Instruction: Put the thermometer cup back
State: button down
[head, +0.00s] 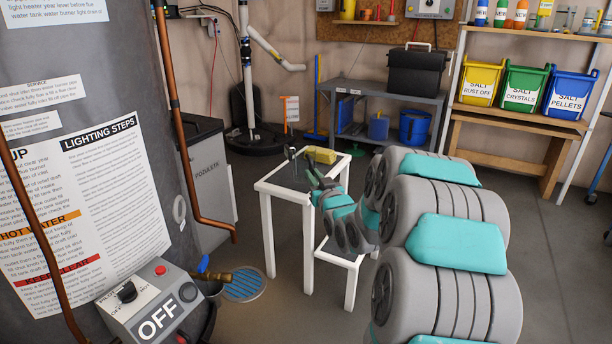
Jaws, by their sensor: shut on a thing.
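My gripper (313,172) is low over the small white side table (274,187), its fingers pointing up and left in the picture. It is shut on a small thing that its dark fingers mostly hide. I cannot make out whether this is the thermometer cup. Thin dark upright items with rounded tops (291,154) show on the tabletop just left of the fingers, too small to name. A yellow block (321,155), like a sponge, lies at the table's back edge, just behind the fingers.
A large grey heater tank (90,120) with copper pipes fills the left, with a control box (155,305) reading OFF in front. A grey shelf (385,92) stands behind. A floor drain (244,284) lies in front of the table.

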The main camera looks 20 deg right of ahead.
aim_at(306, 166)
jog(key=w, duration=0.5)
jog(key=w+d, duration=0.1)
jog(key=w, duration=0.2)
jog(key=shift+d+f, duration=0.1)
jog(key=shift+f, duration=0.3)
jog(key=shift+f+b, duration=0.55)
jog(key=shift+f, duration=1.1)
jog(key=shift+f, duration=0.1)
jog(key=c, duration=0.9)
grip_release()
jog(key=shift+f, duration=0.1)
jog(key=shift+o, duration=0.2)
jog(key=shift+r, duration=0.2)
jog(key=s+a, duration=0.1)
jog(key=s, duration=1.1)
jog(key=shift+a+f+p, duration=0.15)
jog(key=shift+f+p, duration=0.05)
jog(key=shift+p, duration=0.2)
